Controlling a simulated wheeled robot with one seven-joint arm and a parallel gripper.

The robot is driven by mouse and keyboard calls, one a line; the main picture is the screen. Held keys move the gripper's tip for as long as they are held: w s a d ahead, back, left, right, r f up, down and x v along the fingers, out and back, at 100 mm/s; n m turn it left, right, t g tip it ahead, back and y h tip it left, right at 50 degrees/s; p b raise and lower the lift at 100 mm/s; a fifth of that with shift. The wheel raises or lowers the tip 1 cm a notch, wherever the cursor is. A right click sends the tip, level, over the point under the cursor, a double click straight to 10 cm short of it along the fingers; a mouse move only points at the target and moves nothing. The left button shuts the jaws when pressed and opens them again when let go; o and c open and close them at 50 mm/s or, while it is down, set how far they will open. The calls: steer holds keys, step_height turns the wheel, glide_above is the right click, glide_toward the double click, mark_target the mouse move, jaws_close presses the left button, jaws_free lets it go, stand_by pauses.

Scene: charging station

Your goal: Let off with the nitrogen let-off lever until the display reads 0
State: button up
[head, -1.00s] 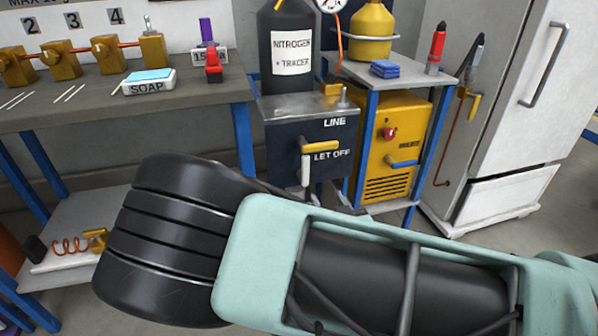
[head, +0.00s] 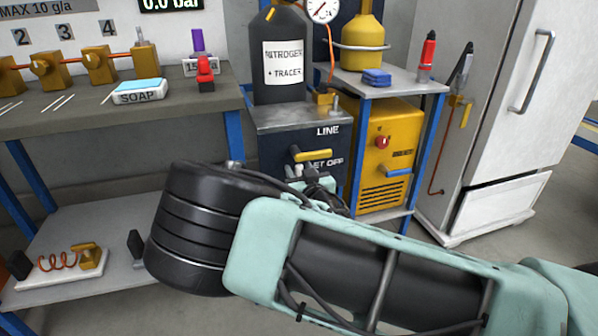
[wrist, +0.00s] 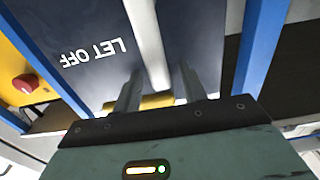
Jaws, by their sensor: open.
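The dark box (head: 275,150) under the nitrogen cylinder carries the words LINE and LET OFF. In the head view my arm partly hides the gripper. The black display (head: 171,4), cut by the top edge, appears to read 0.0 bar.
The nitrogen cylinder (head: 280,85) stands on the box, with a round gauge (head: 322,10) beside it. A yellow machine (head: 388,150) stands to the right under a small shelf with blue legs. A workbench (head: 60,120) is on the left. A white refrigerator (head: 500,130) is far right.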

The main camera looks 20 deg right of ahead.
steer(key=shift+w, duration=0.55)
jaws_close()
